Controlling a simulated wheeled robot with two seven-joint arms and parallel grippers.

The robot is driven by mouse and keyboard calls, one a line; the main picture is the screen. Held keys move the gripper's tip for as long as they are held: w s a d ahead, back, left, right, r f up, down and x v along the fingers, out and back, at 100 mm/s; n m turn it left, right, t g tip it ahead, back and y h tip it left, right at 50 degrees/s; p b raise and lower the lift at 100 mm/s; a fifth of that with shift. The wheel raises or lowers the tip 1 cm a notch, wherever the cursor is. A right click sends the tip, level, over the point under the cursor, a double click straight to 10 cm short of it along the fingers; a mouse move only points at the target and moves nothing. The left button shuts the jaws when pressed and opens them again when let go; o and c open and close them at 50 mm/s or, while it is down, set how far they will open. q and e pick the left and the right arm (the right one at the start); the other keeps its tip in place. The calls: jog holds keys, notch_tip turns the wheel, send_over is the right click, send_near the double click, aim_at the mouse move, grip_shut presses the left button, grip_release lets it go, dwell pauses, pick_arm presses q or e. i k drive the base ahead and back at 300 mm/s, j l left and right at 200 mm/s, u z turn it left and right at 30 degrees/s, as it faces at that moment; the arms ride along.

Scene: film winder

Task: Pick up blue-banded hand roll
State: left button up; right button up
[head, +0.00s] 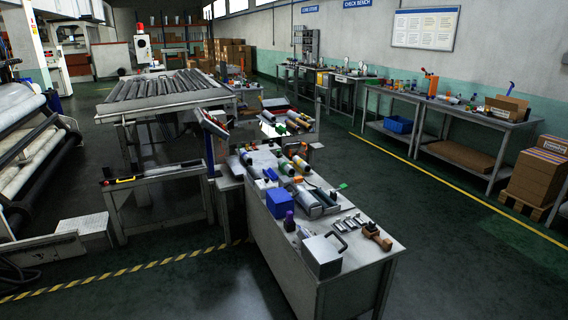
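No roll with a plain blue band stands out in this far head view. A cluster of small hand rolls lies on the near grey workbench (362,262). At its far left end is a grey roll (246,158). Near it is a small blue piece (270,174), too small to tell whether it is a band on a roll. A green-ended roll (287,168) and a roll with orange and yellow (300,163) lie to the right. Neither of my grippers shows.
On the bench stand a blue box (279,204), a metal box with a black handle (322,256) and a wooden-brown tool (377,236). A roller table (165,88) stands behind left. Side benches (455,107) line the right wall. Open floor lies right of the bench.

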aim_at(246, 156)
jog(key=i+l+z, duration=0.55)
jog(key=i+z, duration=0.8)
jog(key=i+j+z, duration=0.15)
jog(key=i+z, duration=0.35)
jog(key=i+l, duration=0.1)
jog(key=i, duration=1.65)
jog(key=i+j+u, duration=0.1)
jog(key=i+u, duration=0.95)
jog(key=u, duration=0.15)
jog(key=i+l+u, duration=0.25)
jog(key=u, duration=0.2)
jog(key=i+j+u, duration=0.2)
jog(key=i+u, duration=0.15)
jog(key=i, duration=0.2)
jog(key=i+u, duration=0.35)
jog(key=i, duration=0.2)
jog(key=i+l+u, duration=0.1)
jog(key=i+u, duration=0.2)
jog(key=i, duration=0.25)
jog(key=i+l, duration=0.1)
jog(key=i, duration=0.45)
jog(key=i+l+u, duration=0.1)
jog(key=i, duration=0.45)
jog(key=i+l, duration=0.15)
jog(key=i, duration=0.4)
